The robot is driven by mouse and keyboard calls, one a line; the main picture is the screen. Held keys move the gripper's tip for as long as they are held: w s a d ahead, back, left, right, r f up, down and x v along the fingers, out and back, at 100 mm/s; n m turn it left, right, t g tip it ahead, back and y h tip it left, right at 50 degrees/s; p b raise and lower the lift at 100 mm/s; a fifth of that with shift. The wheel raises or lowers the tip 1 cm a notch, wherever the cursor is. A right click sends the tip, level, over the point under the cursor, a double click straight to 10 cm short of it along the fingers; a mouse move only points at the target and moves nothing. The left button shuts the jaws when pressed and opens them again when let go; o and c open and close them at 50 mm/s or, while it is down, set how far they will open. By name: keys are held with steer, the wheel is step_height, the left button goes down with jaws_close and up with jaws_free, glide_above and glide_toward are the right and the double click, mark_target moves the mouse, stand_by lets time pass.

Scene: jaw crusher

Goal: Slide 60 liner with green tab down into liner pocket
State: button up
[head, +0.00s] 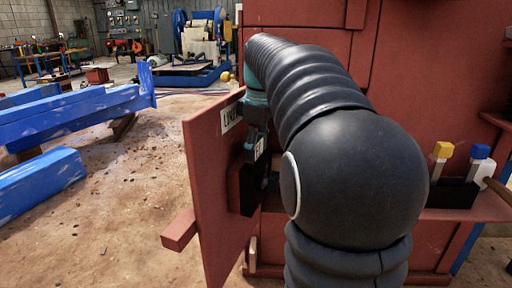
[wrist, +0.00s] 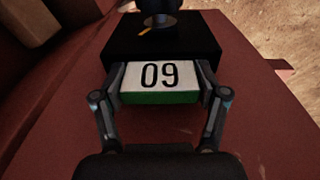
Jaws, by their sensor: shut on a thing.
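The 60 liner (wrist: 160,75) is between the two fingers of my gripper (wrist: 161,82), which is shut on it. Its white number plate reads upside down in the wrist view, with the green tab (wrist: 160,98) along its near edge. A black block (wrist: 190,40), seemingly the liner pocket, lies just beyond the plate. In the head view the 60 plate (head: 259,148) shows beside the red panel, above a dark block (head: 247,190). My arm hides much of this, so I cannot tell how deep the liner sits.
The red upright panel (head: 205,190) carries a partly hidden white label (head: 231,116). A black holder (head: 453,192) at right has a yellow-topped piece (head: 443,150) and a blue-topped piece (head: 480,152). Blue beams (head: 70,115) lie at left. Open dirt floor lies between.

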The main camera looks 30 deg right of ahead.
steer(key=shift+f, duration=0.35)
steer(key=o, duration=1.9)
steer(key=shift+c, duration=0.2)
step_height(320, 180, up, 12)
steer(key=shift+s+d, duration=0.25)
steer(key=shift+s, duration=0.2)
